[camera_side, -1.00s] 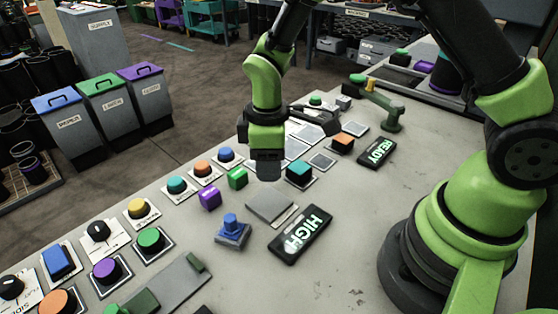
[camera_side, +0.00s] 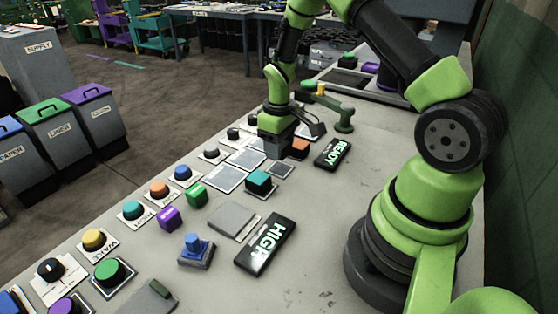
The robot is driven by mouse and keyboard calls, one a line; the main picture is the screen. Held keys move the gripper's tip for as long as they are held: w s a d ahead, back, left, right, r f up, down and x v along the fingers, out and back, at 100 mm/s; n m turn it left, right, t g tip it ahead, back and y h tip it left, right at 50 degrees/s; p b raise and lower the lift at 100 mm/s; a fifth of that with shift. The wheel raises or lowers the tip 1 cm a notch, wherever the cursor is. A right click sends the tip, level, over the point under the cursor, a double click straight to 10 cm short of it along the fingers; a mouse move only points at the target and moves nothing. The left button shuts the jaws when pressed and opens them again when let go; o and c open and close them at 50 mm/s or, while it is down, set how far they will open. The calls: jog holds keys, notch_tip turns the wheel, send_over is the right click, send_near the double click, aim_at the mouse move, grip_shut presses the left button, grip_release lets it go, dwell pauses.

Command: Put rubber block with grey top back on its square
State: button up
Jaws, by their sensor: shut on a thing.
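My gripper (camera_side: 274,140) is shut on a grey block (camera_side: 277,152), of which only the lower part shows below the jaws. They are over the far part of the bench, just left of an orange-topped block (camera_side: 300,147); I cannot tell whether the block touches the bench. A small grey square (camera_side: 280,169) lies bare just in front of it. Larger pale squares (camera_side: 224,178) lie to the left. A teal-topped block (camera_side: 259,181) sits on its own square nearer the camera.
A green lever (camera_side: 335,107) stands behind right. The right bench surface is clear.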

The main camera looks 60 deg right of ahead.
jog(key=shift+f, duration=2.1)
jog(key=shift+f, duration=0.1)
jog(key=o, duration=0.9)
notch_tip(320, 180, up, 12)
jog(key=shift+a+r, duration=0.1)
jog(key=shift+r, duration=0.1)
notch_tip(320, 180, up, 7)
jog(key=m+t, duration=0.1)
jog(key=t, duration=0.1)
send_over(279, 169)
jog(key=s+a, duration=0.1)
jog(key=a, duration=0.3)
jog(key=s+a+r+m+t, duration=0.2)
jog(key=s+a+r+t, duration=0.1)
jog(key=s+a+r, duration=0.6)
jog(key=s, duration=0.2)
jog(key=s+a+r+t+y, duration=0.1)
jog(key=s, duration=0.1)
jog(key=s+r+m+t+y, duration=0.1)
jog(key=s, duration=0.1)
jog(key=shift+s+a+r, duration=0.2)
jog(key=shift+a, duration=0.1)
